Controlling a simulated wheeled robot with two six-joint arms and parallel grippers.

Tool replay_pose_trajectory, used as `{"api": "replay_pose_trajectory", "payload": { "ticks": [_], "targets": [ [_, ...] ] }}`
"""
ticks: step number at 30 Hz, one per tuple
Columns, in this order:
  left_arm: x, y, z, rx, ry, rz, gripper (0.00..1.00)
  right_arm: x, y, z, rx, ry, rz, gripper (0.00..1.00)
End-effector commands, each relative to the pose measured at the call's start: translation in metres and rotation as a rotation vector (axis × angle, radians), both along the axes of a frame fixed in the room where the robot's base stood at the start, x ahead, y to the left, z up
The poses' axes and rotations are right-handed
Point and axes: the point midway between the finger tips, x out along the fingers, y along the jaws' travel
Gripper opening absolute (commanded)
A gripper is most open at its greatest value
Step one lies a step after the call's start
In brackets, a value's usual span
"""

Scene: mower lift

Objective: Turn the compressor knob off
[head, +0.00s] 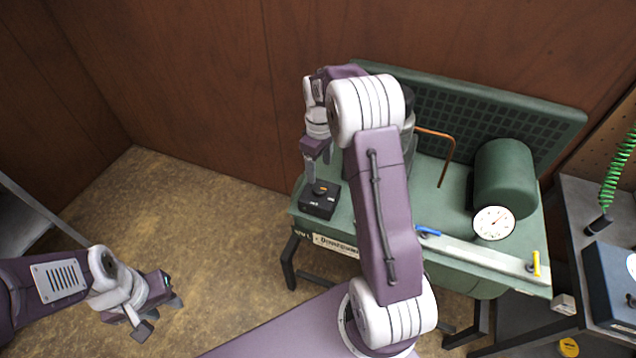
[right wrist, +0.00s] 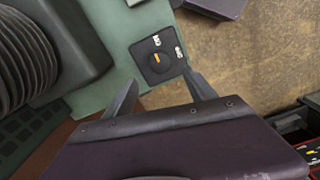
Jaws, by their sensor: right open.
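The compressor (head: 440,200) is a green unit with a flat deck against the wood wall. Its knob (head: 320,187) sits on a small black switch box at the deck's left front corner. In the right wrist view the dark round knob (right wrist: 155,62) has an orange mark and two small white labels beside it, too small to read surely. My right gripper (head: 317,170) points down just above the box. Its open fingers (right wrist: 160,80) appear on either side of the box's near edge, with nothing between them. My left gripper (head: 160,314) is open and empty, low at the left, far from the compressor.
A round white gauge (head: 494,222) and a green cylinder (head: 504,178) stand on the deck's right side. A copper pipe (head: 447,155) rises behind. Blue (head: 428,232) and yellow (head: 536,264) levers line the front. A dark bench (head: 590,215) stands right; the floor at left is clear.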

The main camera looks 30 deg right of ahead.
Motion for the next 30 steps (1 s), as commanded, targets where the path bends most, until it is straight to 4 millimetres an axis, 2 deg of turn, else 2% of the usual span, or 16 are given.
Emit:
{"api": "replay_pose_trajectory", "payload": {
  "ticks": [6,12,16,22,23,27,29,30],
  "targets": [
    [0.000,0.000,0.003,0.000,0.000,0.000,0.36,-0.002,0.001,-0.045,0.002,0.007,0.001,0.65],
    [0.000,0.000,0.006,0.000,0.000,0.000,0.36,-0.001,0.001,-0.076,0.001,0.004,0.000,0.65],
    [0.000,0.000,0.006,0.000,0.000,0.000,0.36,-0.001,0.001,-0.084,0.000,0.001,0.001,0.65],
    [0.000,0.000,0.006,0.000,0.000,0.000,0.36,-0.001,0.001,-0.085,0.000,0.001,0.001,0.65],
    [0.000,0.000,0.006,0.000,0.000,0.000,0.36,-0.001,0.001,-0.085,0.000,0.001,0.001,0.62],
    [0.000,0.000,0.006,0.000,0.000,0.000,0.36,-0.001,0.001,-0.085,0.000,0.001,0.001,0.23],
    [0.000,0.000,0.006,0.000,0.000,0.000,0.36,-0.001,0.001,-0.085,0.000,0.001,0.001,0.06],
    [0.000,0.000,0.006,0.000,0.000,0.000,0.36,-0.001,0.001,-0.085,0.000,0.001,0.001,0.03]
  ]
}}
